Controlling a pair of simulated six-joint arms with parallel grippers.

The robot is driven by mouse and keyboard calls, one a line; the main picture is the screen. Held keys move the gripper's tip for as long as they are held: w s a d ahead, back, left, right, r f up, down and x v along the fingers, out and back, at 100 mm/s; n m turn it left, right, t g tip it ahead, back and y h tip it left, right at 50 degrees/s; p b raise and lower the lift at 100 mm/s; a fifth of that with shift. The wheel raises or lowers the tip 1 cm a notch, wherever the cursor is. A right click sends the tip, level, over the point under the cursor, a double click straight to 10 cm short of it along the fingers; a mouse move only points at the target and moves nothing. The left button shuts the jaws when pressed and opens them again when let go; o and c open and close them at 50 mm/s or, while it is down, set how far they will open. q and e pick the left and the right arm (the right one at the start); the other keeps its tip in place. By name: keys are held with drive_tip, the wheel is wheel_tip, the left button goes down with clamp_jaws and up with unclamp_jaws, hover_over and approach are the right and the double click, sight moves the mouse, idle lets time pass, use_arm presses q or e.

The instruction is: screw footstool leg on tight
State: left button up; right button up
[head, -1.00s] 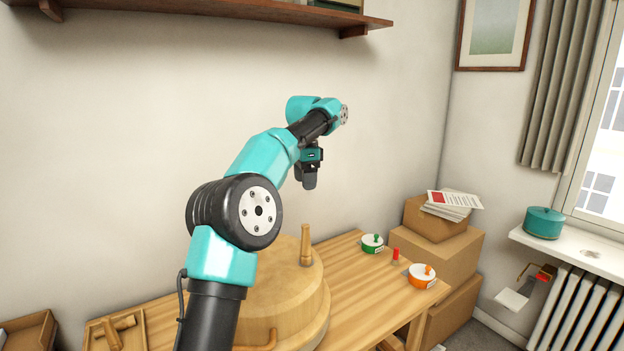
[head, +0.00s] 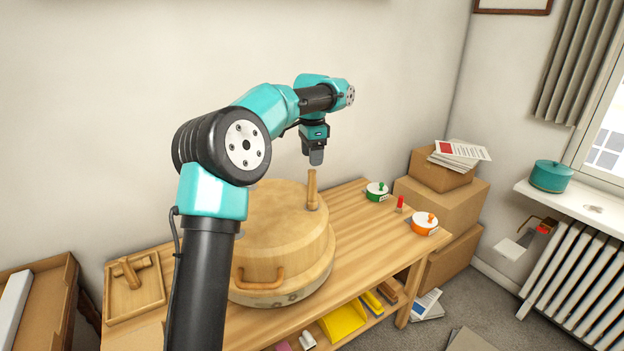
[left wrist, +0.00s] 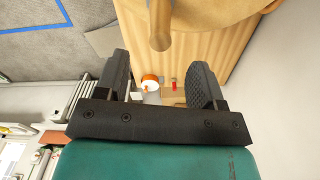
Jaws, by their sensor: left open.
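The round wooden footstool (head: 275,225) lies on the workbench. One wooden leg (head: 312,188) stands upright near its right edge; I cannot tell how tightly it sits. My left gripper (head: 316,158) points down just above this leg, apart from it. In the left wrist view the left gripper (left wrist: 160,62) is open with nothing between its fingers, and the leg (left wrist: 160,28) shows beyond the fingertips. My right gripper is not in view.
A wooden tray (head: 150,305) with a wooden piece (head: 130,270) lies at the bench's left. Cardboard boxes (head: 440,205) are stacked beyond. The bench's front right is clear.

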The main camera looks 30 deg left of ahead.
sight(312, 171)
use_arm(q)
wheel_tip(312, 171, down, 8)
drive_tip(key=shift+f, duration=0.15)
idle(0.3)
drive_tip(key=c, duration=1)
